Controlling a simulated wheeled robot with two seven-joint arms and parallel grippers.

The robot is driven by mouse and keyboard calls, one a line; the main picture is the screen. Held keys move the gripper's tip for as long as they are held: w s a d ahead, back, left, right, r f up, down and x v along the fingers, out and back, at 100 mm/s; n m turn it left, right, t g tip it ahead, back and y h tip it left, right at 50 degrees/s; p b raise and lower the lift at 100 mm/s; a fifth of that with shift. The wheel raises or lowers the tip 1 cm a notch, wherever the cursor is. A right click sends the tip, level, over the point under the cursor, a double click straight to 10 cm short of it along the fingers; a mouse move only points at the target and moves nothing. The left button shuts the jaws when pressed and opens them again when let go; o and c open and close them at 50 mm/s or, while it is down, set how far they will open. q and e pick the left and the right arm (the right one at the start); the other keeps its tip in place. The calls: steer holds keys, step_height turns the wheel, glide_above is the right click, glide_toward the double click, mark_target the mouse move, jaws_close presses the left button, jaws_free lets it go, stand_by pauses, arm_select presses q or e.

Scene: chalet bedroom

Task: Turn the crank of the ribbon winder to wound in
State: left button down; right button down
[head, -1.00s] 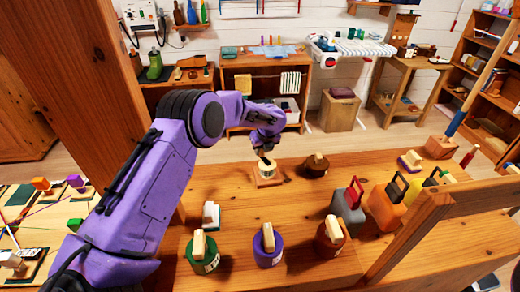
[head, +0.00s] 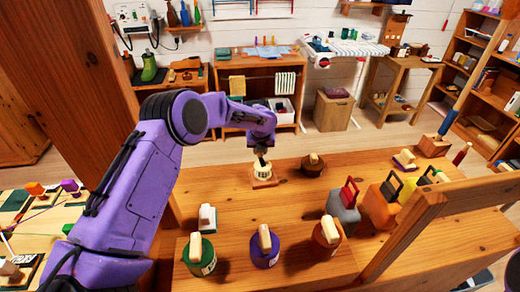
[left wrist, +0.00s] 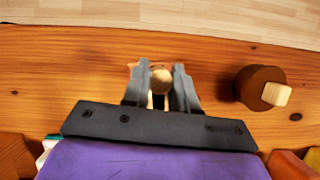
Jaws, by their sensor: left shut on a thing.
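The ribbon winder (head: 263,173) is a cream drum on a small square wooden base. It stands near the far edge of the wooden bench (head: 225,222). My left gripper (head: 261,151) reaches down over it from behind the purple forearm. In the left wrist view, the two grey fingers (left wrist: 161,85) are closed around a round, pale wooden knob (left wrist: 160,80), which looks like the winder's crank handle. The fingers and wrist hide most of the winder and the crank arm. My right gripper is in neither view.
A brown pot with a wooden handle (head: 313,165) stands close to the right of the winder. Green (head: 199,256), purple (head: 265,247) and orange-brown (head: 327,237) pots stand nearer. A grey box with a red handle (head: 343,209) and a wooden rail (head: 408,228) are at right.

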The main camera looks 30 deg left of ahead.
mark_target(261, 164)
arm_select(q)
steer(key=shift+f, duration=0.1)
steer(key=c, duration=1.1)
jaws_free()
steer(key=shift+o, duration=1.1)
steer(key=b+v, duration=0.2)
steer(key=v, duration=0.8)
steer(key=shift+r, duration=0.2)
steer(key=shift+d, duration=0.1)
